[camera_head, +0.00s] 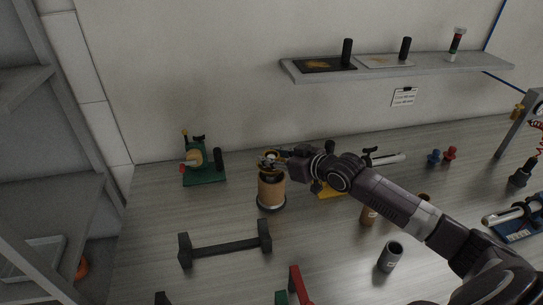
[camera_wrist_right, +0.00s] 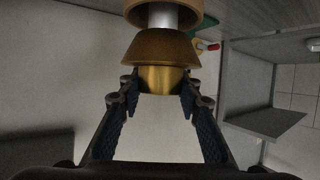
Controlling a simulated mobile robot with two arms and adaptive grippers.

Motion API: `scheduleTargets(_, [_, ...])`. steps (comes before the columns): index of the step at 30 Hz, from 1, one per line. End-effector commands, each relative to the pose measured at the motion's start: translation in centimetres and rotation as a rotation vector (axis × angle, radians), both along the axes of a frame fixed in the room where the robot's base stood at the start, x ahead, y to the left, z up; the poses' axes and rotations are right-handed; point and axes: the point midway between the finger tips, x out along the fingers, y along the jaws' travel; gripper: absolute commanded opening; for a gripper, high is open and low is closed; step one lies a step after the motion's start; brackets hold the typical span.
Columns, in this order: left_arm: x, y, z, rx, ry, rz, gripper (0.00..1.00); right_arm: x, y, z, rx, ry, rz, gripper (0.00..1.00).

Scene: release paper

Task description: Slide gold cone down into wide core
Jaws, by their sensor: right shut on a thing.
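My right gripper (camera_head: 272,160) is shut on the gold cone (camera_wrist_right: 160,48) by its cylindrical collar. In the right wrist view, the fingertips (camera_wrist_right: 160,88) press the collar from both sides. The cone's narrow end faces the tan wide core (camera_wrist_right: 165,12), with a gap between them. A pale grey shaft (camera_wrist_right: 163,18) spans that gap. In the head view, the brown wide core (camera_head: 271,190) stands upright on a dark round base, directly below the gripper. The gripper partly hides the cone there. My left gripper is not in view.
A green device (camera_head: 204,175) stands to the left. A dark bar stand (camera_head: 225,245) is in front of the core. A grey cup (camera_head: 391,256) and a brown roll (camera_head: 369,215) stand to the right, below my right arm. A wall shelf (camera_head: 430,71) runs behind.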

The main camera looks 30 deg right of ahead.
Motion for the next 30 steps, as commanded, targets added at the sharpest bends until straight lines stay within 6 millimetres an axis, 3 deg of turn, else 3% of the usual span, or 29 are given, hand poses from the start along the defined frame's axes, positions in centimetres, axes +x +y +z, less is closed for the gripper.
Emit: scheduleTargets(30, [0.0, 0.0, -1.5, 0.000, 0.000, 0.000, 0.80, 0.0, 0.0, -2.6, 0.001, -0.002, 0.000, 0.03])
